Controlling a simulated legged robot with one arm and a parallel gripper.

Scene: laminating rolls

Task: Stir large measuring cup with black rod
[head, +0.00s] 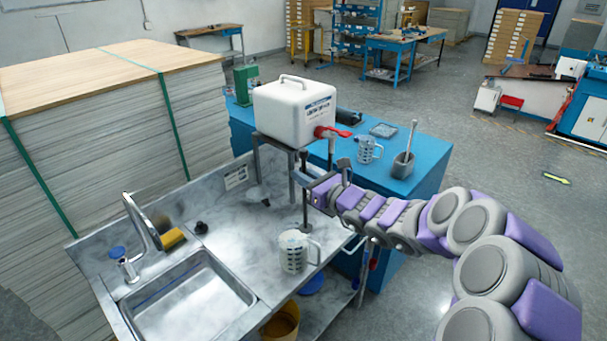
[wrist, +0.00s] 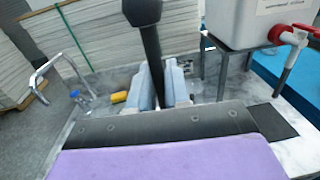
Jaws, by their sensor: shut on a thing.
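My gripper (head: 312,188) is shut on the black rod (head: 305,205) and holds it upright above the metal counter. In the wrist view the rod (wrist: 150,45) rises between the pale fingers (wrist: 160,85). A clear measuring cup (head: 293,255) with dark markings and a handle on its right stands on the counter, nearer than the rod. The rod's lower end shows just behind and above the cup's rim, seemingly outside it. A second clear measuring cup (head: 366,151) stands on the blue table; it looks smaller but is farther away.
A white container (head: 294,110) with a red tap sits on a metal stand just behind my gripper. A grey mortar with pestle (head: 403,165) stands on the blue table (head: 425,160). A sink (head: 190,300) with a faucet (head: 143,222) and a yellow sponge (head: 172,238) lies left. Counter between sink and cup is clear.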

